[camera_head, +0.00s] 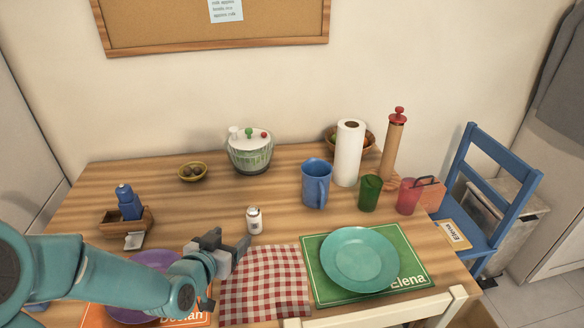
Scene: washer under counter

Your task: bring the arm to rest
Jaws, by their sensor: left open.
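My left arm comes in from the left edge, in teal, and reaches over the front left of the wooden table (285,215). Its gripper (240,250) is open and empty above the table, by the upper left corner of a red checkered cloth (265,285). A small white shaker (254,220) stands upright just beyond the fingertips, apart from them as far as I can tell. My forearm hides part of a purple plate (140,272) on an orange placemat (195,318). My right gripper is not in the view.
A blue pitcher (316,183), paper towel roll (348,153), green cup (369,193) and red cup (408,197) stand at the right. A teal plate (360,258) lies on a green placemat (412,258). A lidded pot (249,152) stands at the back. A blue chair (470,190) stands right.

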